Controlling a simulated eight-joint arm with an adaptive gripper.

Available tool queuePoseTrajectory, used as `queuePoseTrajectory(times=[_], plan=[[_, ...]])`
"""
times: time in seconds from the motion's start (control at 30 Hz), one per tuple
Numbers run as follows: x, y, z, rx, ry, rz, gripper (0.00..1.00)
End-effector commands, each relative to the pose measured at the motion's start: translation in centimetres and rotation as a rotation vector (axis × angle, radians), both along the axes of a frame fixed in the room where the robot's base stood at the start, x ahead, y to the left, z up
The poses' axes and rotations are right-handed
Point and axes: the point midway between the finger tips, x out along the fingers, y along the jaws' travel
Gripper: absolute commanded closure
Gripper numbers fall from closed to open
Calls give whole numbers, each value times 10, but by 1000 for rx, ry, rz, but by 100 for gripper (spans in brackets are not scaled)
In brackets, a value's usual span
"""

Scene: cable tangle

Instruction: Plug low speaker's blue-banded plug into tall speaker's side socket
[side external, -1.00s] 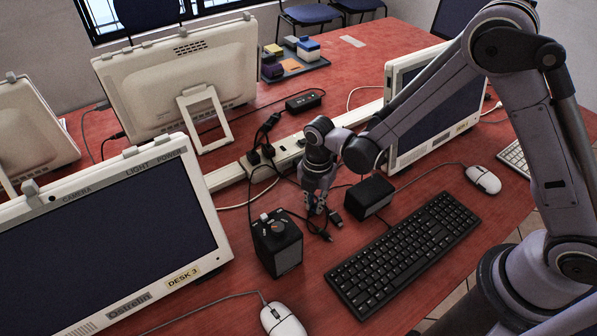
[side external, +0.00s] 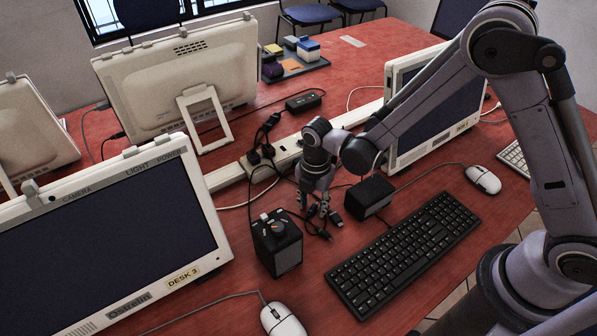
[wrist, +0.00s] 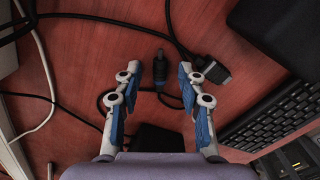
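The tall speaker (side external: 277,249) is a dark upright box with a knob and an orange mark on top, left of my gripper. The low speaker (side external: 369,196) is a smaller dark box to its right. My gripper (side external: 313,210) points down between them, and its two fingers are apart. In the wrist view my gripper (wrist: 158,83) is open. A dark plug (wrist: 160,67) with a bluish tint lies between and slightly beyond the fingertips, not gripped. A second, broader connector (wrist: 214,70) lies by the right finger. I cannot clearly make out a band or the side socket.
The keyboard (side external: 403,251) lies in front of the low speaker. A white power strip (side external: 288,148) with black plugs runs behind. Loose black cables cross the red desk around my gripper. A mouse (side external: 283,319) lies near the tall speaker, and a monitor (side external: 110,240) stands at left.

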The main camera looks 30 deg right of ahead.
Motion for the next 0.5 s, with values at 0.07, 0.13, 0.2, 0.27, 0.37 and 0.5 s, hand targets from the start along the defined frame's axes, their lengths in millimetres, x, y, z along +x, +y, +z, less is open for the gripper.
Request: queuePoseTrajectory(times=[0.07, 0.13, 0.2, 0.27, 0.37, 0.5], plan=[[0, 0, 0, 0, 0, 0, 60], [0, 0, 2, 0, 0, 0, 60], [0, 0, 5, 0, 0, 0, 60], [0, 0, 10, 0, 0, 0, 60], [0, 0, 24, 0, 0, 0, 60], [0, 0, 48, 0, 0, 0, 60]])
